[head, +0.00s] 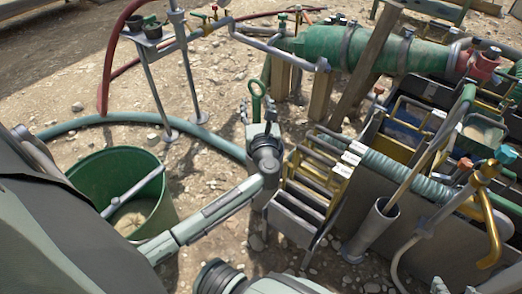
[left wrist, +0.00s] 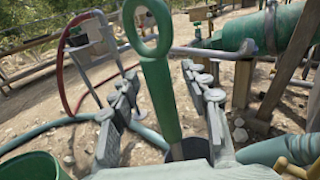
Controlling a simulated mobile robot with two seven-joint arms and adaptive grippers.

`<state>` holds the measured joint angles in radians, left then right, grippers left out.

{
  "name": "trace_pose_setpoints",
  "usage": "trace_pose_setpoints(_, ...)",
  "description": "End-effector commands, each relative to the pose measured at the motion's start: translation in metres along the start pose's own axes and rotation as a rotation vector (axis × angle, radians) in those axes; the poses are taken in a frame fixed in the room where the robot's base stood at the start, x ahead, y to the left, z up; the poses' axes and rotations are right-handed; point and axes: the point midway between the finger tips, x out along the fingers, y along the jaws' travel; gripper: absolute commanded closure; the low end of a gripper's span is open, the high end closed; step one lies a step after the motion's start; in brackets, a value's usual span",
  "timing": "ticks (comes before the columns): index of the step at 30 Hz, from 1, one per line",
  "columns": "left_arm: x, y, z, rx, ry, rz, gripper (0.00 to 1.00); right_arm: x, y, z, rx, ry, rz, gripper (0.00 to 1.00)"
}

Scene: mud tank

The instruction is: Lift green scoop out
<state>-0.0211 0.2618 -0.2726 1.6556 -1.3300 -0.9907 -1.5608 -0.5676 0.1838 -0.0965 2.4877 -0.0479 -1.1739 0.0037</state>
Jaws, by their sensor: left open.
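The green scoop's handle (head: 257,103), with a ring at its top, stands up at my left gripper (head: 259,122) in the head view. In the left wrist view the green handle (left wrist: 159,90) rises between the two fingers of my left gripper (left wrist: 163,75). The fingers are open, with visible gaps on both sides of the handle. The lower end of the scoop is hidden behind the gripper body, so I cannot tell what it rests in. My right gripper is not in view.
A rack of metal trays (head: 302,190) is close right of my left gripper. A grey tube (head: 372,225) holding a long handle stands further right. A green bucket (head: 78,183) with mud is at left. A green hose (head: 100,119) crosses the stony ground behind.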

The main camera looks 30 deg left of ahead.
Motion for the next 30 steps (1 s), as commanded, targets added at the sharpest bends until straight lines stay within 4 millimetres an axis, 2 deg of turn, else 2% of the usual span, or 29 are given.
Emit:
trace_pose_setpoints(3,-0.0005,0.0002,-0.0002,0.000,0.001,0.000,0.53,0.0000,0.0000,-0.0001,0.000,0.000,0.000,0.60)
trace_pose_setpoints(12,-0.0008,0.0002,-0.0003,0.000,0.001,0.001,0.91,0.0000,0.0001,0.0001,0.000,-0.001,0.000,0.60)
trace_pose_setpoints(15,-0.0008,0.0003,-0.0003,0.000,0.001,0.001,1.00,0.0000,0.0001,0.0001,0.000,-0.001,0.000,0.60)
trace_pose_setpoints(30,-0.0008,0.0002,0.0013,0.000,0.000,0.001,1.00,-0.0005,0.0001,0.0001,0.000,-0.003,0.000,0.60)
